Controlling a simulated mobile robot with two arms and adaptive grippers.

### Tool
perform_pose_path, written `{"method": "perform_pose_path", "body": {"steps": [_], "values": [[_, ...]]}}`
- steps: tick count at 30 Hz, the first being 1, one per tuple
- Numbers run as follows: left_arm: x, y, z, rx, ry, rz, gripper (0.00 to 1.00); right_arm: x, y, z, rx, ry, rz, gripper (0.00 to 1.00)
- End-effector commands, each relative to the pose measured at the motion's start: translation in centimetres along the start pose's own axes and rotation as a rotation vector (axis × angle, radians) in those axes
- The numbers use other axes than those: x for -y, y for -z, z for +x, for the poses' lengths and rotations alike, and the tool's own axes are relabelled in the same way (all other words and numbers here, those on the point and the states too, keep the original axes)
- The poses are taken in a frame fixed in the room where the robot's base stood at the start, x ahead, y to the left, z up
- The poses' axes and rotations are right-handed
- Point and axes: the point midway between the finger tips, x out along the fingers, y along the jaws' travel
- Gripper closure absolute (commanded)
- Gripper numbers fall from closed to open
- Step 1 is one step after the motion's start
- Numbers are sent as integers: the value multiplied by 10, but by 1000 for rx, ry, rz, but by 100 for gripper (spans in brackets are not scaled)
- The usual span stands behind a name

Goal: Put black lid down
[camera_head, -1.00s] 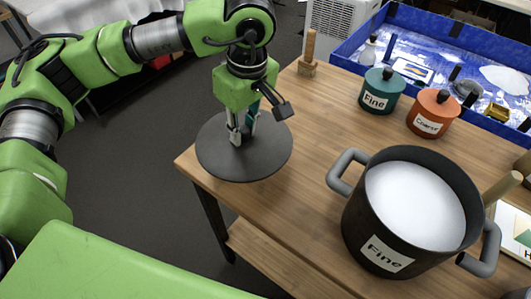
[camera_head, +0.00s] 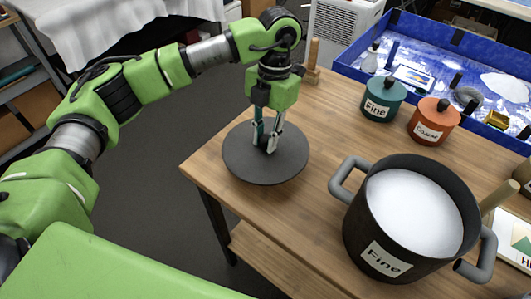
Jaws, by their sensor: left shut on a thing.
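The black lid (camera_head: 287,167) is a flat dark disc at the left end of the wooden table. It looks level, and I cannot tell whether it touches the tabletop or hangs just above it. My left gripper (camera_head: 268,143) points down at the lid's centre and is shut on its handle, which the fingers mostly hide. A large black pot (camera_head: 372,215) labelled "Fine" stands open to the right, full of white material. My right gripper is not in view.
A teal jar (camera_head: 383,98) and an orange jar (camera_head: 434,121) stand behind the pot. A wooden stamp-like block (camera_head: 311,74) is at the back edge. A blue tray (camera_head: 347,69) lies beyond. Bare wood (camera_head: 325,138) lies between lid and jars.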

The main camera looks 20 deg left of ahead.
Motion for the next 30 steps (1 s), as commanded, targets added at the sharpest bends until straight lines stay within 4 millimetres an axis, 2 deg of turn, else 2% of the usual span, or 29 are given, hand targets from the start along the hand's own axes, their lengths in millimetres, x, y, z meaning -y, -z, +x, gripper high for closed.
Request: {"method": "perform_pose_path", "body": {"steps": [15,25,26,27,28,30], "values": [[0,-8,57,-1,0,2,96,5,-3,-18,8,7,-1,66],[0,-10,62,2,-1,3,96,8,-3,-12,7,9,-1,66],[0,-10,62,2,-1,3,78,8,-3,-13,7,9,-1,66],[0,-9,61,2,-1,3,68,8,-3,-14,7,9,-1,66],[0,-9,61,2,-1,3,64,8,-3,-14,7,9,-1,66],[0,-9,61,2,-1,3,64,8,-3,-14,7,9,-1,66]]}}
